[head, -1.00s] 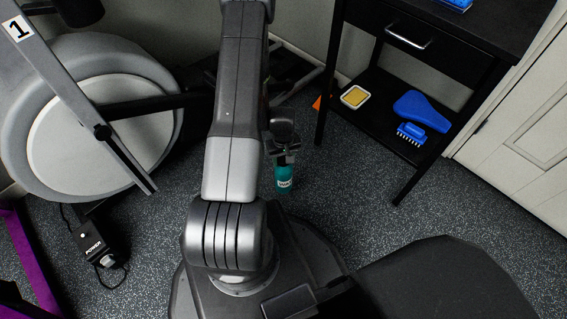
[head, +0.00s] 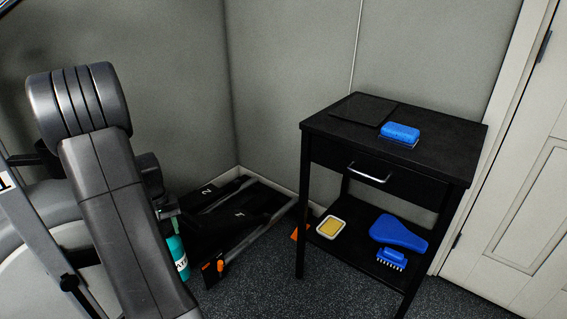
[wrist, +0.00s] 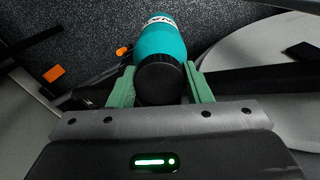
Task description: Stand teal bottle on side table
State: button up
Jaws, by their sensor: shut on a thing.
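The teal bottle (head: 178,257) hangs upright below my gripper (head: 168,212) at the left of the head view, partly hidden by my arm. In the wrist view the bottle (wrist: 163,42) has a black cap and a white label, and the green fingers of my gripper (wrist: 160,88) are shut on it at the cap end. The side table (head: 450,143) is black, with a drawer and a lower shelf, and stands to the right of my gripper, well apart from the bottle.
A blue brush (head: 401,133) and a flat black panel (head: 362,109) lie on the tabletop, with bare room at the right. Exercise equipment (head: 235,220) is behind the bottle.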

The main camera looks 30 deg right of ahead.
aim_at(438, 144)
jog(key=k+l+z, duration=0.1)
jog(key=l, duration=0.25)
jog(key=k+l+z, duration=0.25)
jog(key=k+l, duration=0.15)
jog(key=l, duration=0.3)
jog(key=k+l+z, duration=0.1)
jog(key=l, duration=0.3)
jog(key=k, duration=0.05)
